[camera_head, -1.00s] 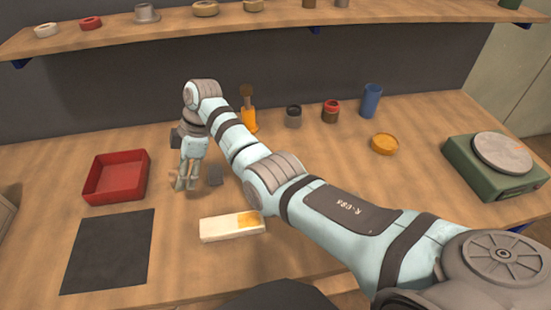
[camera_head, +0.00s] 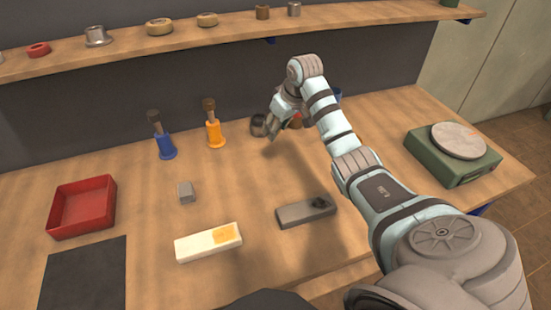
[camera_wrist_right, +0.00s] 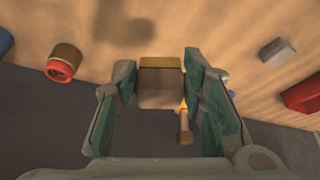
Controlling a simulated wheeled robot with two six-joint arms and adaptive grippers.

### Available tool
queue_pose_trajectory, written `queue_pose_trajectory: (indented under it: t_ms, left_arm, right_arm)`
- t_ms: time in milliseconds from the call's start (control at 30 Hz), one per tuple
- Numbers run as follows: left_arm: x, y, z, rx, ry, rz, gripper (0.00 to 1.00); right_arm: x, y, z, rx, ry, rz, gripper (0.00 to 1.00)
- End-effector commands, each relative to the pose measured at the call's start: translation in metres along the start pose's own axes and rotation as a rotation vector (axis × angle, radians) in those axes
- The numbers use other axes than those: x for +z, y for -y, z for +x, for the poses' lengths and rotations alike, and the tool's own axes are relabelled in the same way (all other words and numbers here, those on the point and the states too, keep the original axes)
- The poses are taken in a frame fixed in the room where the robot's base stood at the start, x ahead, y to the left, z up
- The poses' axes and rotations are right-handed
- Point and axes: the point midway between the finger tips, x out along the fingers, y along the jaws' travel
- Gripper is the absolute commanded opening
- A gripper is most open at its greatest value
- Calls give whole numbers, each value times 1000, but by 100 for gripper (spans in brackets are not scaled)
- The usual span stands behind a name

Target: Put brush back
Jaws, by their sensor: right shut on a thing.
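My right gripper (camera_head: 272,128) is above the back of the table and shut on a small grey-brown, block-like thing with an ochre edge (camera_wrist_right: 160,85). I cannot tell whether it is a brush. A brown-topped brush (camera_head: 154,116) stands in a blue holder (camera_head: 165,149), and another brown-topped brush (camera_head: 209,107) stands in an orange holder (camera_head: 214,136). The orange holder shows partly beyond the fingers in the right wrist view (camera_wrist_right: 184,106). My left gripper is not in view.
A dark grey jar (camera_head: 258,126) and a red-banded jar (camera_wrist_right: 62,63) are near the gripper. A red tray (camera_head: 82,206), a grey block (camera_head: 185,192), a white block with a yellow patch (camera_head: 208,243), a grey slab (camera_head: 300,212) and a green scale (camera_head: 452,160) stand on the table.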

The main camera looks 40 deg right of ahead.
Motion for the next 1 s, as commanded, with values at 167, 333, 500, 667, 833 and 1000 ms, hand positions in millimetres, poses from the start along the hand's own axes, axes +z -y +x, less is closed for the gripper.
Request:
queue_pose_trajectory:
  t_ms: [167, 333, 500, 667, 833, 1000]
  left_arm:
    - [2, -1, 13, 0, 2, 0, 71]
    - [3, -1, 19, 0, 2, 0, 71]
    - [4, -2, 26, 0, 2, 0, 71]
    - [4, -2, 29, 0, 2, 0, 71]
    - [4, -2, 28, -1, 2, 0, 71]
    - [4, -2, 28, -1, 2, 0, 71]
  right_arm:
    - [30, 2, 68, -1, 6, 0, 11]
    - [42, 2, 101, 0, 1, -2, 11]
    - [55, 3, 130, -2, 3, -2, 11]
    - [60, 3, 144, 0, 0, -4, 11]
    - [60, 3, 142, 0, 0, -4, 11]
    - [60, 3, 144, 0, 0, -4, 48]
